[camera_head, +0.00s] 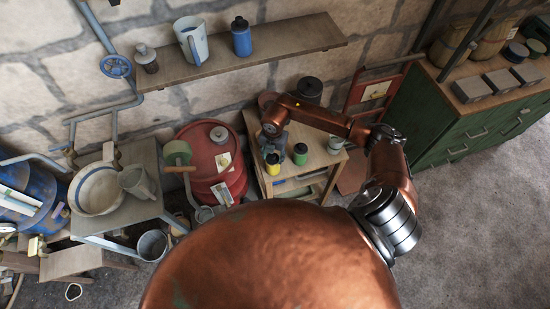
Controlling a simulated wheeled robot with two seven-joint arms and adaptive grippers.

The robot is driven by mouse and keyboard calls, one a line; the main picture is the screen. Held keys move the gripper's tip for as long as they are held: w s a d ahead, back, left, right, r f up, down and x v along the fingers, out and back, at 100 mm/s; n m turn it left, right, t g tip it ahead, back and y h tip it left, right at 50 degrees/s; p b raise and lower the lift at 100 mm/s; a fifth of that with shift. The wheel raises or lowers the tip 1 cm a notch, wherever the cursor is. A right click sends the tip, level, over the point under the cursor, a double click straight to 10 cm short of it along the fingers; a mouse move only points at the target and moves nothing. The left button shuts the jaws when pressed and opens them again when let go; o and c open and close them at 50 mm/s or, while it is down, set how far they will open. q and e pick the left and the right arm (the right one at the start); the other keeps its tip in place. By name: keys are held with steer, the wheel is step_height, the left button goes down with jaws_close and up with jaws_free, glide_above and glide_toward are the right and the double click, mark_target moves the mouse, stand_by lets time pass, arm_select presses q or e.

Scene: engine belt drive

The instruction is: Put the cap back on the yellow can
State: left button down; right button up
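The yellow can (273,166) stands upright near the left front of the small wooden table. Its top looks dark, and I cannot make out whether a cap is on it or apart from it. My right arm reaches in from the right across the table. My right gripper (270,146) points down just above and behind the yellow can. Its fingers are small and dark, so I cannot tell if they are open or hold anything. I cannot pick out a separate cap. My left gripper is not in view.
A green can (300,155) stands just right of the yellow can, and a light mug (335,145) stands farther right. A dark round container (309,88) is at the table's back. A red drum (213,165) stands left of the table, and a green cabinet (470,128) stands right.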

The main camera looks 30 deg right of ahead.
mark_target(274, 157)
steer(key=o, duration=0.4)
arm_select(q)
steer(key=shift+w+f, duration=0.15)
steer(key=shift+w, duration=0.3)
arm_select(e)
steer(key=r, duration=1.2)
steer(key=shift+s+d+r, duration=0.1)
steer(key=shift+s+d, duration=0.1)
steer(key=shift+s, duration=0.2)
